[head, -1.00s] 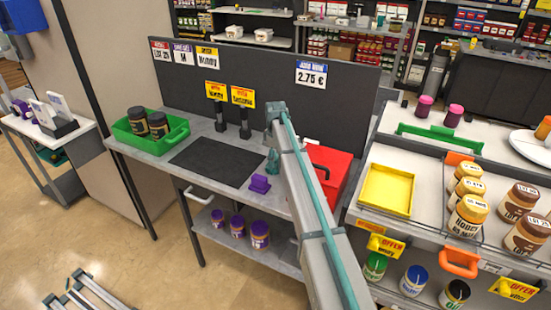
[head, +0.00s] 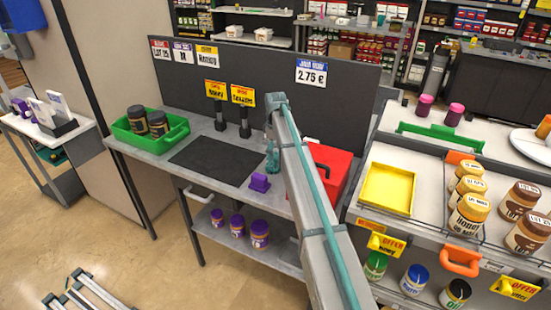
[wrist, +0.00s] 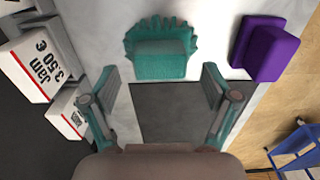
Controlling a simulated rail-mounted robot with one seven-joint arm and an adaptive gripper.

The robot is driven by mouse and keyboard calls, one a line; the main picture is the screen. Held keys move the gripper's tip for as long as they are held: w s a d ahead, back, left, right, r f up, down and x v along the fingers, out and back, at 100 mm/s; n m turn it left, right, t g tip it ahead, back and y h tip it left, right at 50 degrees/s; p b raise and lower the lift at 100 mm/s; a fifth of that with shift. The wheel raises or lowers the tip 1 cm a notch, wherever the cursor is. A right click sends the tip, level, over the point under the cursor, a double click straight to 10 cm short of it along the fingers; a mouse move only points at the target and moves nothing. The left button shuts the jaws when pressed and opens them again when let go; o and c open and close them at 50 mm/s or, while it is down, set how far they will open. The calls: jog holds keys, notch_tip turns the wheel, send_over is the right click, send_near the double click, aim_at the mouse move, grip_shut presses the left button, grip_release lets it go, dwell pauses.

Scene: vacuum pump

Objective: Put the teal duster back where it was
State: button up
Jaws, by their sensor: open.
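The teal duster (wrist: 160,48), with a ruffled fringe and a flat block-like front, lies on the light counter just beyond the fingertips in the wrist view. My gripper (wrist: 160,74) is open, with one finger on each side of the view and nothing gripped between them. The duster is roughly centred ahead of the gap between the fingers. In the head view my arm covers this part of the counter. A small teal shape shows beside the arm there, but I cannot tell whether it is duster or gripper.
A purple block (wrist: 265,48) stands right of the duster in the wrist view, and on the counter in the head view (head: 260,182). A dark mat (head: 212,160), green tray (head: 178,136) and red box (head: 333,165) share the counter. Price signs (wrist: 30,62) stand at the left.

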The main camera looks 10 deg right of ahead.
aim_at(275, 156)
notch_tip(275, 156, up, 9)
jog(key=b, duration=0.1)
jog(key=shift+b, duration=0.3)
